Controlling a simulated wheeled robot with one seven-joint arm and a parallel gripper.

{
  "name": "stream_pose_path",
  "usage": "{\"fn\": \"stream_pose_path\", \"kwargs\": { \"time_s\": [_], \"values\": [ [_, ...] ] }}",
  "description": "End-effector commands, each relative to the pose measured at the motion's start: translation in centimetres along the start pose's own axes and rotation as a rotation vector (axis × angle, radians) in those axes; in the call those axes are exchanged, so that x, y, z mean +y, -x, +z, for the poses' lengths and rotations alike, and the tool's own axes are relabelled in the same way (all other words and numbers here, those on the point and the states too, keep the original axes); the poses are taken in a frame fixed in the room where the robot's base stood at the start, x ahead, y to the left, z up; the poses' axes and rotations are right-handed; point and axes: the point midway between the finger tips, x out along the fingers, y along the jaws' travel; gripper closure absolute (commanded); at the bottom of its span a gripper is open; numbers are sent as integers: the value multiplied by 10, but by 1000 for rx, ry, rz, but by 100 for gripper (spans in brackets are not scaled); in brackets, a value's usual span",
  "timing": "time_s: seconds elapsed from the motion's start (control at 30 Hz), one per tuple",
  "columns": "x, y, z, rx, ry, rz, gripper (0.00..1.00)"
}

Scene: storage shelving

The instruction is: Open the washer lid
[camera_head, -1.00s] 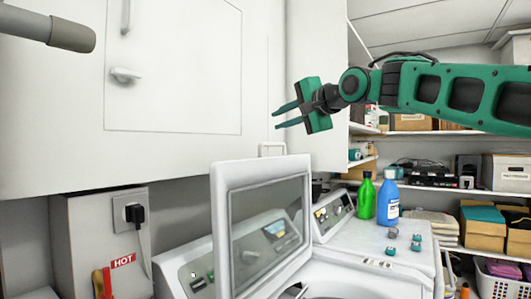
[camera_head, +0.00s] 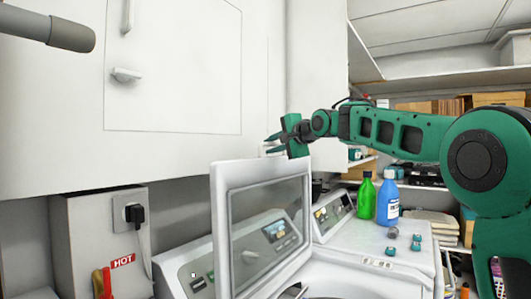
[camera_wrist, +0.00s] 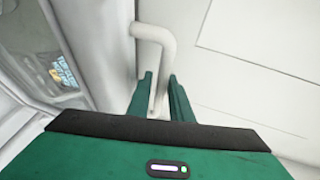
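The washer lid (camera_head: 262,215) is a white frame with a dark glass pane, standing raised above the washer tub in the head view. A small white bar handle (camera_head: 272,149) shows just above its top edge. My gripper (camera_head: 270,145), green, is beside this handle, with its fingers pointing left. In the wrist view, a bent white bar (camera_wrist: 158,40) reaches down between the two green fingers of my gripper (camera_wrist: 160,80). The fingers are apart. Whether either finger touches the bar is unclear. The lid's glass also shows at left in the wrist view (camera_wrist: 50,60).
A second white machine (camera_head: 375,240) stands to the right, with a green bottle (camera_head: 366,200), a blue bottle (camera_head: 388,200) and several small teal items on it. A white wall cabinet (camera_head: 170,70) is behind. A grey box (camera_head: 75,240) with a plug stands at left.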

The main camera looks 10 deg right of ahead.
Motion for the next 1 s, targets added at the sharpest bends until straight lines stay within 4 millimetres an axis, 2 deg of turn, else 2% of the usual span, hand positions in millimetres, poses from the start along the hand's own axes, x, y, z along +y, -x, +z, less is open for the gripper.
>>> {"fn": "stream_pose_path", "kwargs": {
  "time_s": [0.1,0.23,0.63,0.67,0.73,1.0],
  "values": [
    [1,-18,0,-1,0,1,81],
    [1,-30,0,-1,0,1,81],
    [0,-36,0,0,0,0,81],
    [0,-36,0,0,0,0,83],
    [0,-36,0,0,0,0,100],
    [0,-34,4,-6,1,0,100]
  ]
}}
